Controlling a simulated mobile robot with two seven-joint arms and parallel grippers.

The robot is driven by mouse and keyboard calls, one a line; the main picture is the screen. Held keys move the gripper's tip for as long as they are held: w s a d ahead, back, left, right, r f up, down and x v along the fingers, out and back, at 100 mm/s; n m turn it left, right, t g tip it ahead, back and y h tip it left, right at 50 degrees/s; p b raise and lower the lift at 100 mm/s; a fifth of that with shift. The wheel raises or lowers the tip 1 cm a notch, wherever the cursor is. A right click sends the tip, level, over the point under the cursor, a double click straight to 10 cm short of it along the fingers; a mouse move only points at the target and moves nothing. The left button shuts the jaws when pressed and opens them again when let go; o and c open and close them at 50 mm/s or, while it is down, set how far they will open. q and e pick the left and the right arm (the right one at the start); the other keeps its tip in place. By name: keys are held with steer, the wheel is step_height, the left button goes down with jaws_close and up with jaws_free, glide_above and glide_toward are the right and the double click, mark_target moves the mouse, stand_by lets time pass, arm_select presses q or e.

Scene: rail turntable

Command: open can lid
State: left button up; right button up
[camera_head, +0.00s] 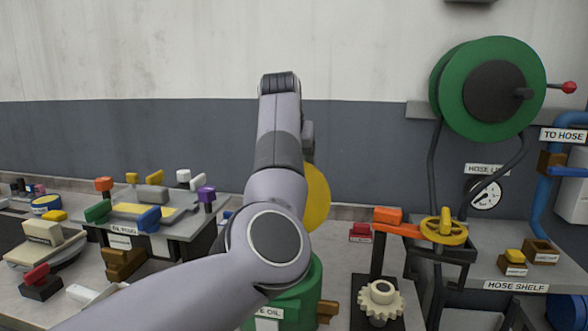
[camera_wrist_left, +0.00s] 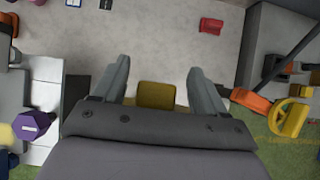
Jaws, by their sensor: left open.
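A green can (camera_head: 312,282) with a partly hidden label reading "OIL" stands at the bottom centre of the head view, largely behind my left arm. A round yellow disc (camera_head: 318,196), seemingly its lid, shows upright above the can, half covered by the arm; whether it is joined to the can is hidden. In the left wrist view my left gripper (camera_wrist_left: 156,80) is open. A yellow block-like piece (camera_wrist_left: 157,94) shows between its fingers; I cannot tell whether it is part of the lid or whether they touch. The gripper is hidden in the head view. My right gripper is not in view.
A red lever (camera_head: 388,216), yellow handwheel (camera_head: 444,230) and pale gear (camera_head: 380,300) stand right of the can. A green hose reel (camera_head: 460,90) is on the wall. A panel with coloured handles (camera_head: 150,215) is at left. Bare grey surface (camera_wrist_left: 150,45) shows in the wrist view.

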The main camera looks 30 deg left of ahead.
arm_select(q)
steer(key=shift+b+v, duration=0.4)
steer(key=shift+v, duration=2.25)
